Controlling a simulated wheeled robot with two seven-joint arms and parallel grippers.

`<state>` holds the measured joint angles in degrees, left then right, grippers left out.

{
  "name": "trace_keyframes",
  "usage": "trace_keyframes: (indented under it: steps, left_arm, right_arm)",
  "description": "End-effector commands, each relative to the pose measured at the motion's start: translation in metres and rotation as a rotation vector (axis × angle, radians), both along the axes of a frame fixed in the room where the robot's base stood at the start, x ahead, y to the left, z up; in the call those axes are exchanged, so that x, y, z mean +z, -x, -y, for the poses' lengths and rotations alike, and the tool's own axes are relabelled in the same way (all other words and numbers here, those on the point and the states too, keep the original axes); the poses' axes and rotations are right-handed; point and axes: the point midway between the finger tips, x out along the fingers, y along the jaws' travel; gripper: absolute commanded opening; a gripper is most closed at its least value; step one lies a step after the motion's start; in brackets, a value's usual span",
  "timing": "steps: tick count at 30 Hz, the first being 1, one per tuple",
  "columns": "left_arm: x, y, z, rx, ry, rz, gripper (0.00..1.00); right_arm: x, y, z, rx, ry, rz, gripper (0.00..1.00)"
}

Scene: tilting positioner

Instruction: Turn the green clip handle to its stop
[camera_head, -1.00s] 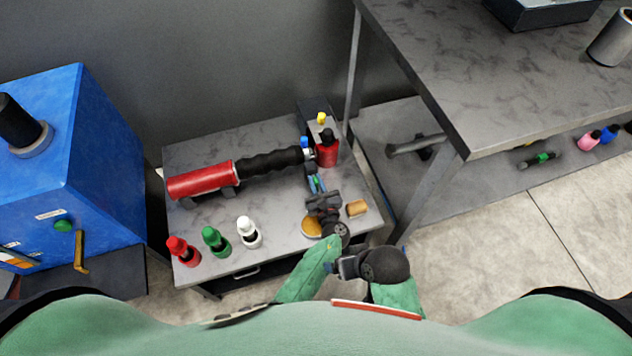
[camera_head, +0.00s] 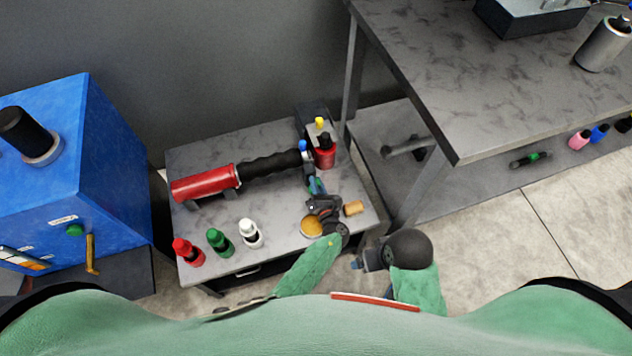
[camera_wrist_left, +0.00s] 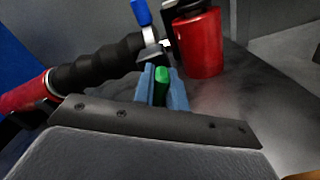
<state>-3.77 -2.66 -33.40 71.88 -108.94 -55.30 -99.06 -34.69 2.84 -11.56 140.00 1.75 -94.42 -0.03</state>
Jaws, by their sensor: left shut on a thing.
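The green clip handle (camera_wrist_left: 162,86) shows between the blue fingers of my left gripper in the wrist view. My left gripper (camera_head: 317,186) is shut on it, at the right part of the low grey table, beside the end of the black ribbed hose. In the head view the handle is mostly hidden by the fingers. My right arm is at the lower middle of the head view, right of the table; a dark part at its end (camera_head: 364,261) shows, but its finger state is unclear.
A red cylinder (camera_head: 203,182) with a black ribbed hose (camera_head: 270,168) lies on the table (camera_head: 220,261). A red canister (camera_head: 324,153) stands close beyond my left gripper. Red, green and white bottles stand at the front left. A tan disc (camera_head: 312,226) and cork-coloured cylinder (camera_head: 353,208) lie nearby.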

Motion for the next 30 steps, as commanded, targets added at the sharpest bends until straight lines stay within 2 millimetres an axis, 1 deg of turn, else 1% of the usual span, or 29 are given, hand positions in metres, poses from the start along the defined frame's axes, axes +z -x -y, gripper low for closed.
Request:
trace_keyframes:
  steps: [4, 17, 18, 20, 21, 30]
  left_arm:
    - [0.0005, 0.0000, 0.0013, -0.001, -0.028, -0.008, 0.00]
    - [-0.0002, 0.0000, 0.0013, -0.001, -0.037, -0.012, 0.00]
    - [-0.0002, 0.0001, 0.0014, -0.001, -0.037, -0.012, 0.20]
    - [-0.0003, 0.0000, 0.0013, -0.001, -0.037, -0.012, 0.31]
    - [-0.0003, 0.0000, 0.0012, -0.001, -0.037, -0.011, 0.35]
    - [-0.0009, 0.0017, 0.0012, 0.000, -0.037, -0.012, 0.35]
  right_arm:
    - [0.0042, 0.0016, 0.0034, -0.004, 0.007, -0.009, 0.83]
    - [0.0041, 0.0035, 0.0043, -0.006, 0.009, -0.016, 0.83]
    - [0.0041, 0.0034, 0.0043, -0.006, 0.009, -0.016, 0.83]
    - [0.0042, 0.0034, 0.0042, -0.007, 0.009, -0.015, 0.83]
    - [0.0042, 0.0033, 0.0041, -0.007, 0.009, -0.015, 0.83]
    - [0.0037, 0.0029, 0.0039, -0.005, 0.009, -0.013, 0.83]
